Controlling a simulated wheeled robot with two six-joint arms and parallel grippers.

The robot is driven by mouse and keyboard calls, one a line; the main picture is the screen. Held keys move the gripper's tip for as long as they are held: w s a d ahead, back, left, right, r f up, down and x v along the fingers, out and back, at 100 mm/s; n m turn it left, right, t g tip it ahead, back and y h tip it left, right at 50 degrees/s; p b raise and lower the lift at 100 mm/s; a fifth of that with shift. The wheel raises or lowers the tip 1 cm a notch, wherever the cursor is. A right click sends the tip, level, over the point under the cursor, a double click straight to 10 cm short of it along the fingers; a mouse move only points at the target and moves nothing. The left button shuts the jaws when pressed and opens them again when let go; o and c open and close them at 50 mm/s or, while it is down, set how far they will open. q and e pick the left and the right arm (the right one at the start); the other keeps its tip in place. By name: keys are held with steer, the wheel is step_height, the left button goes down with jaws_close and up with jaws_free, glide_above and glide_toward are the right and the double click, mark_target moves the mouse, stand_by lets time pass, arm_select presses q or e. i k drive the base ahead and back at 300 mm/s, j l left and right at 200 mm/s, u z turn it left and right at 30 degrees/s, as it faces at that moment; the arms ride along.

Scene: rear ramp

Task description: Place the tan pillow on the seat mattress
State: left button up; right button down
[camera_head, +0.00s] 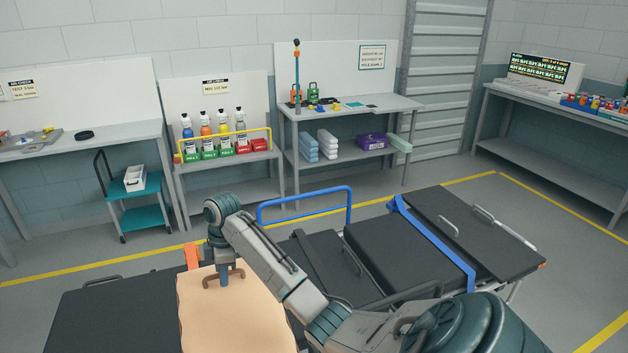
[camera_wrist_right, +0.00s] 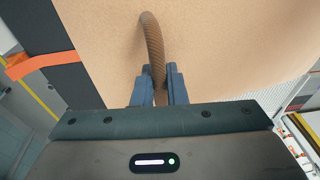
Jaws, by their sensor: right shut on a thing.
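The tan pillow (camera_head: 232,318) is at the bottom of the head view, over the left part of a black padded stretcher. Its brown loop handle (camera_head: 209,279) sticks up from its face. My right gripper (camera_head: 224,279) points down and is shut on this handle; in the right wrist view the fingers (camera_wrist_right: 160,88) pinch the handle (camera_wrist_right: 152,45) against the pillow (camera_wrist_right: 230,45). The stretcher has black mattress sections at left (camera_head: 105,315) and at right (camera_head: 395,250); I cannot tell which is the seat. Whether the pillow touches the stretcher is unclear. My left gripper is out of view.
A blue rail (camera_head: 304,208) stands at the stretcher's far side, and a blue strap (camera_head: 433,240) crosses its right section. An orange strap (camera_wrist_right: 42,64) lies beside the pillow. A teal cart (camera_head: 135,187) and shelves with bottles (camera_head: 222,129) stand behind, past clear floor.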

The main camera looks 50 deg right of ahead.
mark_target(314, 273)
steer(key=i+l, duration=0.1)
steer(key=l, duration=1)
steer(key=i+l, duration=0.15)
steer(key=l, duration=0.4)
steer(key=i+l, duration=0.1)
steer(key=l, duration=0.45)
